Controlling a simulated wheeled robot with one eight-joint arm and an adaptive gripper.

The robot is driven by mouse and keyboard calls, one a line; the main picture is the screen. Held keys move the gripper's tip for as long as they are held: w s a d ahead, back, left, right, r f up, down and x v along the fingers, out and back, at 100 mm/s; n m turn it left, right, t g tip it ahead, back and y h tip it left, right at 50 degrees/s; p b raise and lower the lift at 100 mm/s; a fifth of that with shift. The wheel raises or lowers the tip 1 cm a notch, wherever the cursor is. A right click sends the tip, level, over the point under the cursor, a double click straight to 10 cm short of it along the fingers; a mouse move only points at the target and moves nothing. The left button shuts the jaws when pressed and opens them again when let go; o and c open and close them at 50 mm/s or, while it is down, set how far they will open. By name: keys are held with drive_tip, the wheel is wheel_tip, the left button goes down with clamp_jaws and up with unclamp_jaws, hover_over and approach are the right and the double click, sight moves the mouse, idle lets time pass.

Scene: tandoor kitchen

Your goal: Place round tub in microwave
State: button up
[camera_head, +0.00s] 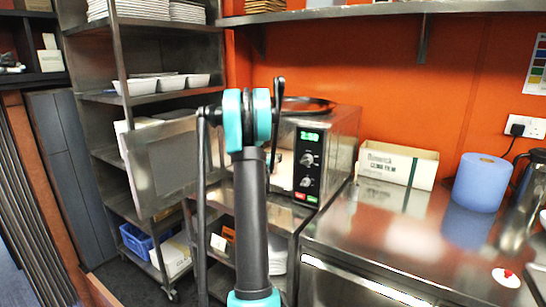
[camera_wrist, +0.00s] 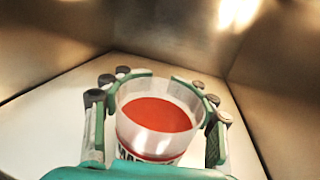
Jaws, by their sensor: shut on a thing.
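The round tub (camera_wrist: 158,116) is a clear, open-topped tub with red contents and a printed label, seen in the wrist view. My gripper (camera_wrist: 160,84) is shut on it, with a finger on each side. The tub is inside the metal-walled microwave cavity, over a pale floor (camera_wrist: 55,110); I cannot tell whether it touches the floor. In the head view the microwave (camera_head: 335,145) stands with its door (camera_head: 165,165) swung open to the left. My arm hides the microwave opening there, so the gripper and tub are hidden in that view.
A steel counter (camera_head: 340,225) lies to the right, with a cling film box (camera_head: 398,163) and a blue paper roll (camera_head: 482,182). A rack shelf (camera_head: 150,97) with white bowls stands behind the door on the left. A dark round pan (camera_head: 305,104) sits on top of the microwave.

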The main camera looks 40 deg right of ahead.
drive_tip(key=o, duration=1.7)
